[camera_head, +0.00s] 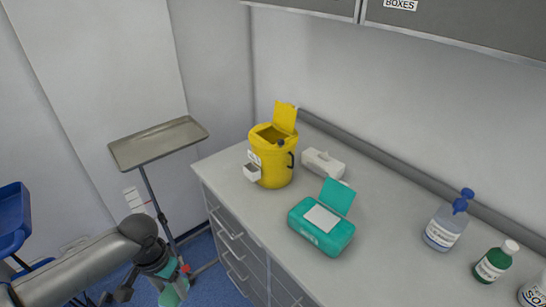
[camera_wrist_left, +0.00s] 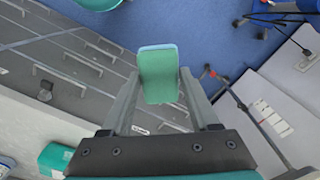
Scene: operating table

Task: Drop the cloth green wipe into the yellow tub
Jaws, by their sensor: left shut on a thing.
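The green cloth wipe (camera_head: 169,297) is held in my left gripper (camera_head: 172,280), low at the bottom left and in front of the counter. In the left wrist view the wipe (camera_wrist_left: 158,76) hangs between the two fingers of my left gripper (camera_wrist_left: 158,92). The yellow tub (camera_head: 271,163) stands upright on the counter's left end with its yellow lid (camera_head: 285,117) raised. Its inside is mostly hidden. My left gripper is well apart from the tub, lower and to its left. My right gripper is not in view.
A teal wipes box (camera_head: 321,229) with its lid up and a white glove-like box (camera_head: 323,164) stand near the tub. Several bottles stand at the right, including a blue-capped one (camera_head: 444,228). A metal tray stand (camera_head: 158,143) is left of the counter (camera_head: 400,276).

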